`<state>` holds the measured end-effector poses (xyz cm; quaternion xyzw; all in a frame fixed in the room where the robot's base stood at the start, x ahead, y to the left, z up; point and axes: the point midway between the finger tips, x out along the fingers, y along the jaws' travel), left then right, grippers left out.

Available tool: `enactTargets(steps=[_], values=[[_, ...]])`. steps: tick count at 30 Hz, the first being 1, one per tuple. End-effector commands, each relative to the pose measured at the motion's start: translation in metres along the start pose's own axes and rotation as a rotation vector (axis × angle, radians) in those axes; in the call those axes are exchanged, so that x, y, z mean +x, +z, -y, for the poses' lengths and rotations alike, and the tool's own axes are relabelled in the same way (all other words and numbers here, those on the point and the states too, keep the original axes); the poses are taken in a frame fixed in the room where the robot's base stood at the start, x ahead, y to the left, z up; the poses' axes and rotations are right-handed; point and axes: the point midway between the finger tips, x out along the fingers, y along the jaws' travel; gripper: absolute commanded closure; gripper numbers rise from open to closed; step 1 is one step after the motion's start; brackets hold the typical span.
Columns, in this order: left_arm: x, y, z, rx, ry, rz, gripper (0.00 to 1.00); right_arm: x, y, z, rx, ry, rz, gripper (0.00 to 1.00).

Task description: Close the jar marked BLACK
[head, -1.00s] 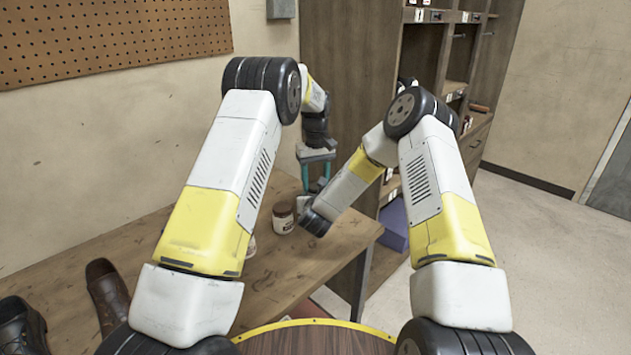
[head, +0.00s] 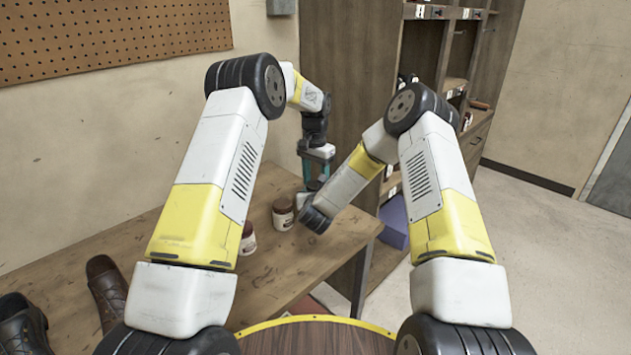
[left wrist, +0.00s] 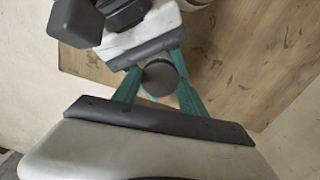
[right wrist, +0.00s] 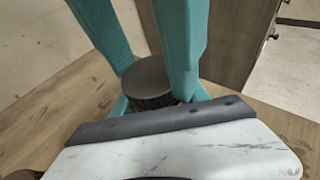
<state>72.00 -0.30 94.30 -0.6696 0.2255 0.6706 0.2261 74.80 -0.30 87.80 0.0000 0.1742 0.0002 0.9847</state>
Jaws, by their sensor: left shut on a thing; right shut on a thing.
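A dark round lid (right wrist: 150,82) shows in the right wrist view and in the left wrist view (left wrist: 160,78). The jar under it is hidden, and no BLACK mark is readable. My left gripper (head: 315,178) comes down from above and is shut, its teal fingers on either side of the lid. My right gripper (head: 303,199) reaches in low from the side and is shut on the jar under the lid. Its grip on the jar body is hidden by the palm and lid.
Two other jars with reddish-brown labels, one (head: 283,214) near the grippers and one (head: 248,240) by my left arm, stand on the wooden bench (head: 285,272). Dark shoes (head: 107,290) lie at the left. A wooden shelf unit (head: 345,90) stands behind the bench.

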Motion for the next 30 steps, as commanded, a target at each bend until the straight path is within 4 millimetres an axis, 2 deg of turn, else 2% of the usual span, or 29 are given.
enactTargets(steps=[4,14,15,17,18,30], values=[[-0.0006,-0.0003,0.0001,0.148,0.000,-0.001,0.94,0.0001,-0.0003,0.0005,0.000,-0.001,-0.001,1.00],[-0.0008,-0.0003,0.0004,0.171,-0.002,-0.001,0.94,0.0002,-0.0004,0.0006,0.000,-0.001,-0.001,1.00],[-0.0008,-0.0003,0.0004,0.170,-0.002,-0.001,0.43,0.0002,-0.0004,0.0006,0.000,-0.001,-0.001,1.00],[-0.0007,-0.0002,0.0003,0.170,-0.001,0.000,0.31,0.0002,-0.0004,0.0006,0.000,-0.001,-0.001,1.00],[-0.0007,-0.0002,0.0001,0.170,-0.001,0.000,0.29,0.0002,-0.0004,0.0006,0.000,-0.001,-0.001,1.00],[0.0000,0.0001,-0.0031,0.171,0.005,0.003,0.29,0.0005,-0.0002,0.0001,0.000,0.000,0.000,1.00]])
